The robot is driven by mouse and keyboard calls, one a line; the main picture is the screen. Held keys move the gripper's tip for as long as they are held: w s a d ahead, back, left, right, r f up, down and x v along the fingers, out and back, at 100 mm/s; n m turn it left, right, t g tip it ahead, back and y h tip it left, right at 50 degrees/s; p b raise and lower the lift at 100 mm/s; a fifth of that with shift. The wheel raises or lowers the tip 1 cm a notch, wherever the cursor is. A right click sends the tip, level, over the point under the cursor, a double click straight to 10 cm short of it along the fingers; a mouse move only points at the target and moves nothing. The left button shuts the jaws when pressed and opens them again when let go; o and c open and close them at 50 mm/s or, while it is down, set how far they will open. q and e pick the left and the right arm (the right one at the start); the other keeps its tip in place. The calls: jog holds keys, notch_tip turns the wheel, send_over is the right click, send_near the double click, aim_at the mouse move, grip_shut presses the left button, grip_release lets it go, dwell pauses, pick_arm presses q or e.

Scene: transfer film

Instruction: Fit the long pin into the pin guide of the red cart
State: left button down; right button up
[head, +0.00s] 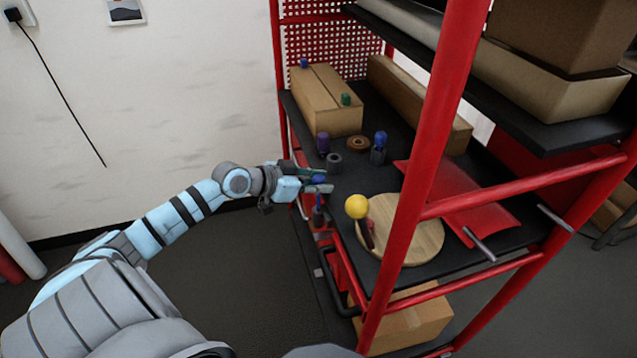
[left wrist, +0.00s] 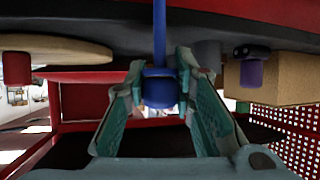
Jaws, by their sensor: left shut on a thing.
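The red cart (head: 437,140) fills the right half of the head view. My left gripper (head: 318,182) is at the cart's left edge, beside the middle shelf. It is shut on the blue head of the long pin (head: 319,179), and that head sits between the fingers in the left wrist view (left wrist: 160,90). The pin's thin blue shaft (left wrist: 159,30) runs straight away from the fingers. In the head view the shaft points down, above a small dark fitting (head: 318,216) at the shelf edge, perhaps the pin guide. Whether the tip is in it, I cannot tell. My right gripper is out of view.
The shelf holds a round wooden board (head: 420,232) with a yellow ball-headed item (head: 356,207), a dark ring (head: 334,162), a blue-topped item (head: 380,141), a purple-topped item (head: 323,143) and cardboard boxes (head: 318,108). Open floor lies left of the cart.

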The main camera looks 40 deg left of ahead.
pick_arm(q)
jog(key=shift+f+b, duration=1.45)
jog(key=shift+f, duration=0.25)
jog(key=c, duration=1.3)
grip_release()
notch_tip(320, 180, up, 10)
jog(key=shift+r, duration=0.1)
